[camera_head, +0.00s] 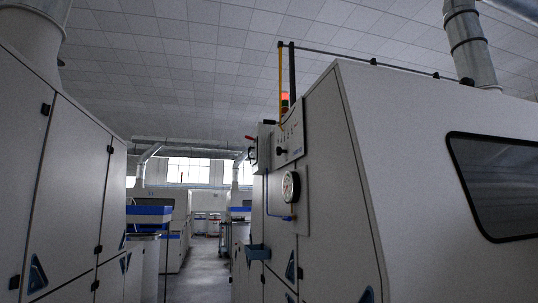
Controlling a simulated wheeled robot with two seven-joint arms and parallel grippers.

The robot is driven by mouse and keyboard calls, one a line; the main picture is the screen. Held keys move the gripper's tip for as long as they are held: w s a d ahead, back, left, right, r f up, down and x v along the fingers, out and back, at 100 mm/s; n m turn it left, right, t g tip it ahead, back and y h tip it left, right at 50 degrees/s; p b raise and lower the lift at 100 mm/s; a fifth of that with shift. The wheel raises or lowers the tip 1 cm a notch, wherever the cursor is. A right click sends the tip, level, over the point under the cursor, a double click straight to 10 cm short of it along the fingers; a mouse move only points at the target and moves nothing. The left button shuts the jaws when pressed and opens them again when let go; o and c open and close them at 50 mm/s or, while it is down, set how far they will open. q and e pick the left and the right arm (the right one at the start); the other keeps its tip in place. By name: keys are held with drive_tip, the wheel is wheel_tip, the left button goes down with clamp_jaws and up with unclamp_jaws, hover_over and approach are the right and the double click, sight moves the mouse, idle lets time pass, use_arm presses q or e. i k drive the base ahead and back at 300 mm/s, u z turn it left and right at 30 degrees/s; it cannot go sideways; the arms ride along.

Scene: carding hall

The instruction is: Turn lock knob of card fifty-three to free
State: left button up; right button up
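A large pale grey carding machine (345,185) stands close on the right. On its side facing the aisle is a small control panel (288,140) with a black knob (282,151) and several small controls. I cannot read the number or the knob's setting. A round white gauge (290,186) sits below the panel. A lit red signal lamp (285,97) shows above the panel. Neither of my grippers is in view.
Another tall grey machine (70,170) with closed doors fills the left. Between them a narrow aisle floor (203,255) runs to windows (188,170) at the back. More machines stand farther off.

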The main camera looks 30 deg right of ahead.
sight(279, 150)
drive_tip(key=i, duration=2.9)
drive_tip(key=z, duration=2.25)
